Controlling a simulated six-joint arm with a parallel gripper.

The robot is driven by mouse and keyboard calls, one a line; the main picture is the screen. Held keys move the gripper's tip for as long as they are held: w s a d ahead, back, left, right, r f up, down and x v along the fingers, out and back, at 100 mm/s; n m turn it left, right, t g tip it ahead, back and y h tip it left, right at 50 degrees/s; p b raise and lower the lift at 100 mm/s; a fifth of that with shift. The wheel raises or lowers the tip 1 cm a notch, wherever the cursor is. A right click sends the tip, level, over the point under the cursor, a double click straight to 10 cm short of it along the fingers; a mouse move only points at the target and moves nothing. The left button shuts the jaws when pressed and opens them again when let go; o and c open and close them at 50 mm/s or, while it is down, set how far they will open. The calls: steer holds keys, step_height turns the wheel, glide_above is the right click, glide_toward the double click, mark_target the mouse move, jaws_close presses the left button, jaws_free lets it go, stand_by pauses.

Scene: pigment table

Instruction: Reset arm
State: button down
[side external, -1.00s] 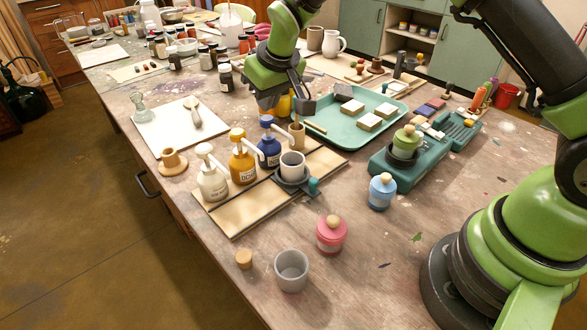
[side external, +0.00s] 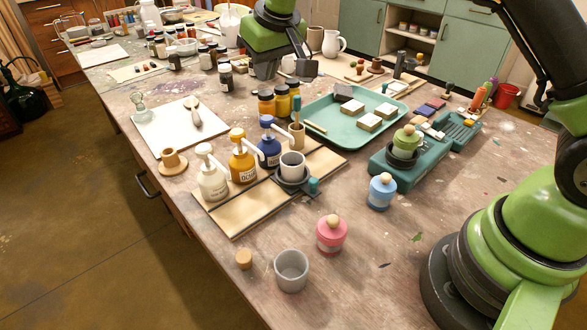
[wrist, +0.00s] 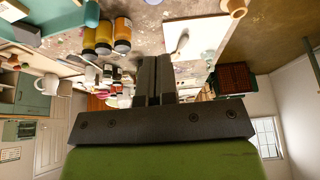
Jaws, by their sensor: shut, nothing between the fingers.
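My gripper (side external: 283,66) is raised above the far part of the table, behind the teal tray. In the side view its fingers hang over the area near the yellow and orange jars. In the wrist view the two dark fingers (wrist: 154,80) lie side by side, shut, with nothing between them. The gripper touches nothing that I can see.
A teal tray (side external: 322,117) with pale blocks is below and in front. Pump bottles (side external: 243,157), a grey cup (side external: 292,271), a pink jar (side external: 331,235) and a blue jar (side external: 382,191) stand nearer. A white sheet (side external: 160,127) lies left. Dark-lidded jars (side external: 225,77) stand close by.

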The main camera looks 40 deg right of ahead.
steer(key=s+d+r+m+t+y, duration=0.1)
steer(key=s+d+r+m, duration=0.1)
steer(key=s+r, duration=1.05)
steer(key=s+f+m+t+y, duration=0.1)
steer(key=s+m, duration=0.1)
steer(key=s, duration=1.5)
steer(key=shift+s+f+t, duration=0.3)
steer(key=shift+s+f, duration=0.05)
steer(key=shift+s, duration=0.05)
steer(key=shift+a, duration=0.1)
stand_by(0.7)
